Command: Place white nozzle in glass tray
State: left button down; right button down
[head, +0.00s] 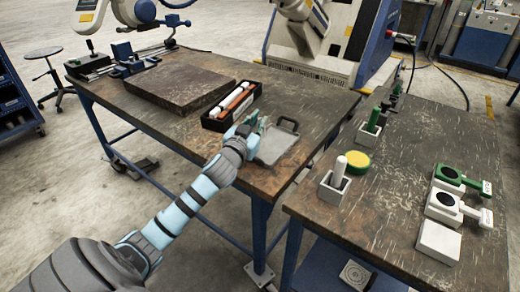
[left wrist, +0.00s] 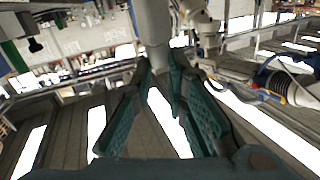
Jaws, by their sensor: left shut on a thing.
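My left gripper (head: 256,127) is over the left edge of the glass tray (head: 274,150), a clear grey tray with a dark handle on the wooden table. In the left wrist view its teal fingers (left wrist: 168,75) are closed around a pale, whitish cylinder (left wrist: 153,25), which looks like the white nozzle. The cylinder stands out beyond the fingertips. In the head view the gripper hides this piece, so its height above the tray cannot be told. My right gripper is not in view.
A black box (head: 231,106) with white and orange tubes lies just behind the gripper. A brown board (head: 180,82) lies left of it. The right table holds a white holder (head: 334,188) with a white rod, a yellow round piece (head: 358,162) and a white block (head: 438,241).

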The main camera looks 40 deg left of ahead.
pick_arm(q)
notch_tip(320, 180, down, 7)
jog(key=shift+f+b, duration=0.1)
jog(key=shift+b, duration=1.15)
jog(key=c, duration=1.6)
grip_release()
jog(key=v, duration=1.2)
jog(key=shift+d+p, duration=0.1)
jog(key=shift+p, duration=0.2)
